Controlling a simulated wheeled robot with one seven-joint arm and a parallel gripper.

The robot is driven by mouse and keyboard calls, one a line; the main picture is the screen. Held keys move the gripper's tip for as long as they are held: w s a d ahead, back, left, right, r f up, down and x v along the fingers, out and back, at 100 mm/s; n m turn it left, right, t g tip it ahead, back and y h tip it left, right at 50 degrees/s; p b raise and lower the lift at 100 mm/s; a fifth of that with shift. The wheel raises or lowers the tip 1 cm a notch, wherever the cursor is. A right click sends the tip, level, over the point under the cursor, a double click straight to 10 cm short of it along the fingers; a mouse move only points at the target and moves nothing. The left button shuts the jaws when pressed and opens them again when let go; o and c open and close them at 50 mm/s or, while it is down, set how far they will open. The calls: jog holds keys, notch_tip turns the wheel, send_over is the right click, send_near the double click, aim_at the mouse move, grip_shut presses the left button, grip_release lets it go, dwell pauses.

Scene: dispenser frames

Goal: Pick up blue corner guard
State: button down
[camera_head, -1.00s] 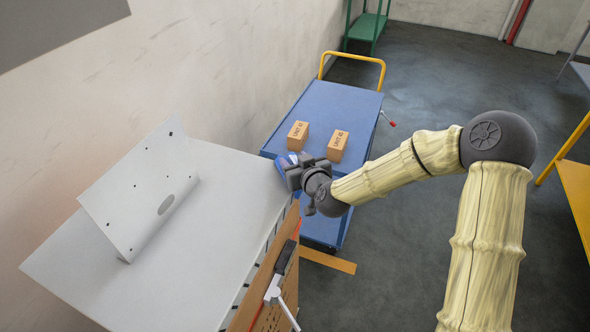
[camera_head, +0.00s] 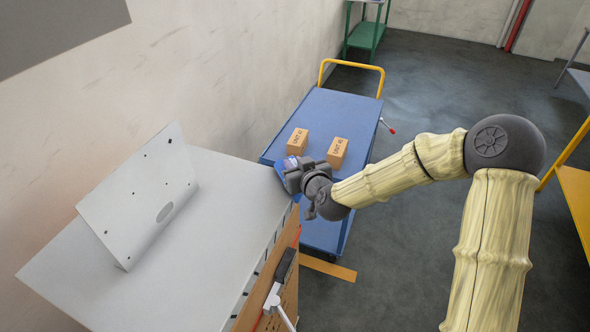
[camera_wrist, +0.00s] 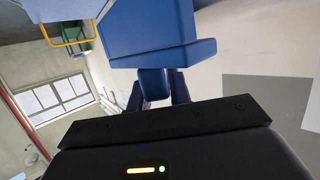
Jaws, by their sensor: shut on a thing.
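The blue corner guard (camera_wrist: 160,45) fills the upper middle of the wrist view. A narrow blue tab on it sits between the two dark fingers of my gripper (camera_wrist: 158,92), which are shut on it. In the head view my gripper (camera_head: 291,176) is at the far right corner of the light grey tabletop. Only a small blue part of the guard (camera_head: 280,171) shows beside it there; the rest is hidden behind the gripper. I cannot tell whether the guard touches the table.
The grey tabletop (camera_head: 150,270) carries an upright white plate with holes (camera_head: 145,200). Behind my gripper stands a blue cart (camera_head: 335,105) with a yellow handle and two brown boxes (camera_head: 297,141) (camera_head: 337,153). Dark open floor lies to the right.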

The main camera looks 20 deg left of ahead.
notch_tip(320, 180, up, 9)
jog(key=shift+f+b, duration=0.15)
jog(key=shift+b, duration=0.9)
